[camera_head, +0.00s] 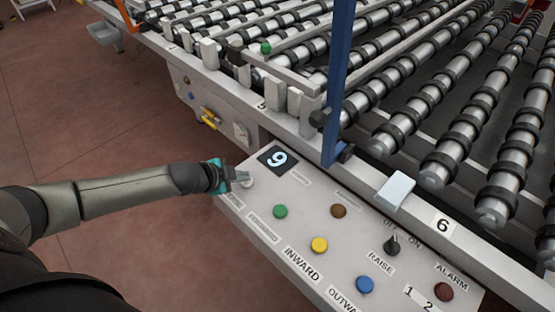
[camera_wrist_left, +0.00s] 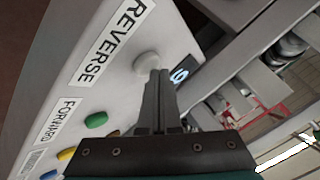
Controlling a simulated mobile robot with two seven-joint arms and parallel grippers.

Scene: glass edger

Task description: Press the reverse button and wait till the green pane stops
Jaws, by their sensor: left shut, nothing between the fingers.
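The white reverse button (camera_wrist_left: 147,63) sits beside the REVERSE label (camera_wrist_left: 113,43) in the left wrist view. In the head view the button (camera_head: 247,183) is partly covered by my left gripper (camera_head: 243,177). My left gripper is shut and empty, with its fingertips (camera_wrist_left: 158,76) at the button's edge. I cannot tell whether they touch it or whether it is pressed in. No green pane shows on the rollers in view. My right gripper is not in view.
The roller conveyor (camera_head: 440,165) fills the back.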

